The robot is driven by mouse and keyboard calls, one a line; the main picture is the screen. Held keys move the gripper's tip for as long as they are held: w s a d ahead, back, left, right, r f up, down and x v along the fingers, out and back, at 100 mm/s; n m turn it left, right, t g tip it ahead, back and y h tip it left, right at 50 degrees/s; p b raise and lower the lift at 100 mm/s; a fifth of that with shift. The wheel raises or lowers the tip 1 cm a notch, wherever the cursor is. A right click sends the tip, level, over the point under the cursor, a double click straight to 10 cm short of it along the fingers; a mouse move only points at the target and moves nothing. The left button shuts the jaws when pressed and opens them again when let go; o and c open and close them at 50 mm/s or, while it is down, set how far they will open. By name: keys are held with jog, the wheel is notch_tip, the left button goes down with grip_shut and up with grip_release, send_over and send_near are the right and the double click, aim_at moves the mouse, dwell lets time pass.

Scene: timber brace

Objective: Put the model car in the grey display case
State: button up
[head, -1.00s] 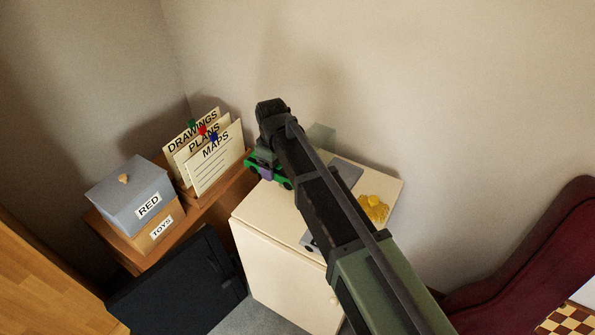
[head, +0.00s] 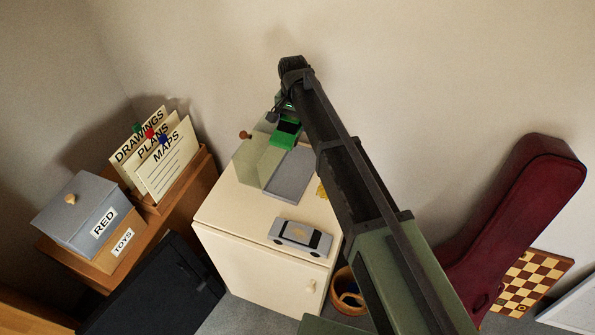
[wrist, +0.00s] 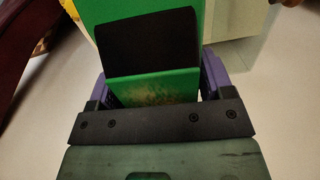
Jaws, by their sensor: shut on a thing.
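A green model car with a black windscreen (head: 285,135) is held near the back of the cream cabinet's top. It fills the middle of the wrist view (wrist: 152,85). My gripper (wrist: 155,88) is shut on it, with a purple finger on each side. The grey display case (head: 292,178) shows as a flat grey base with a clear greenish panel (head: 256,162) at its left. The car appears over or just behind the base's back end; I cannot tell whether it touches. My arm hides the case's right side and part of the car.
A silver car (head: 301,237) lies at the front of the cream cabinet (head: 232,212). A brown knob (head: 246,134) shows by the clear panel. A yellow thing (head: 321,191) is mostly behind my arm. A file holder (head: 175,180) and grey-lidded box (head: 75,212) stand at left.

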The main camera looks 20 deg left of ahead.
aim_at(294, 171)
notch_tip(294, 171, down, 20)
jog(key=b, duration=2)
jog(key=shift+f, duration=0.25)
jog(key=shift+r, duration=0.3)
jog(key=shift+f, duration=0.2)
jog(key=o, duration=1.2)
notch_tip(294, 171, up, 12)
jog(key=p, duration=1.2)
jog(key=shift+r, duration=0.2)
jog(key=shift+n, duration=0.6)
jog(key=s+d, duration=0.7)
jog(key=d, duration=0.6)
jog(key=s+d, duration=0.7)
jog(key=d, duration=0.7)
jog(key=s+d, duration=0.6)
jog(key=d, duration=0.7)
jog(key=shift+s+d, duration=0.3)
jog(key=shift+s, duration=0.1)
